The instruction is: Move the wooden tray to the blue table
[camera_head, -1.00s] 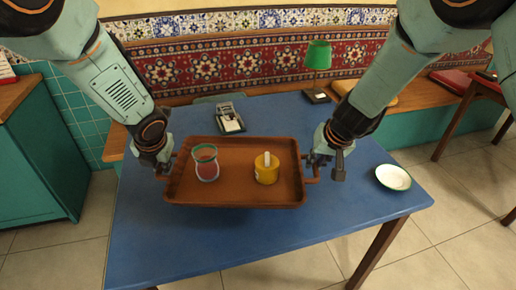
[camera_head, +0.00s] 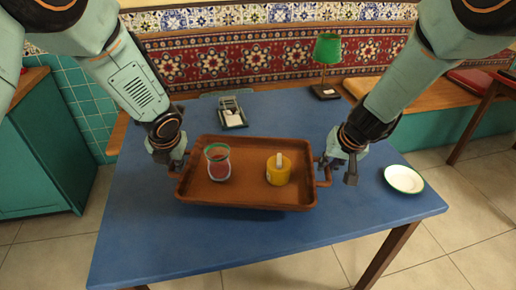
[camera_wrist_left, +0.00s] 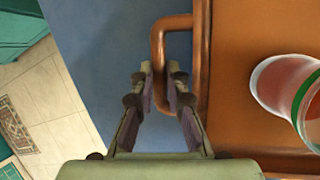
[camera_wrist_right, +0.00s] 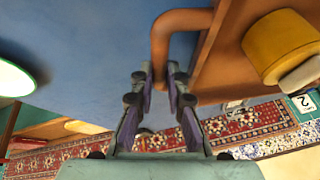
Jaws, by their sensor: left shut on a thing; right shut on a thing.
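The wooden tray (camera_head: 245,197) is a brown rectangle with a loop handle at each short end. It is level over the middle of the blue table (camera_head: 235,240); I cannot tell whether it touches the top. My left gripper (camera_wrist_left: 160,75) is shut on the tray's left handle (camera_wrist_left: 157,38). My right gripper (camera_wrist_right: 160,75) is shut on the tray's right handle (camera_wrist_right: 160,40).
A white plate (camera_head: 404,179) lies at the table's right. A small holder (camera_head: 232,113) stands behind the tray, and a green lamp (camera_head: 327,50) is at the back right. A teal cabinet (camera_head: 45,150) is at the left. The table's front strip is clear.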

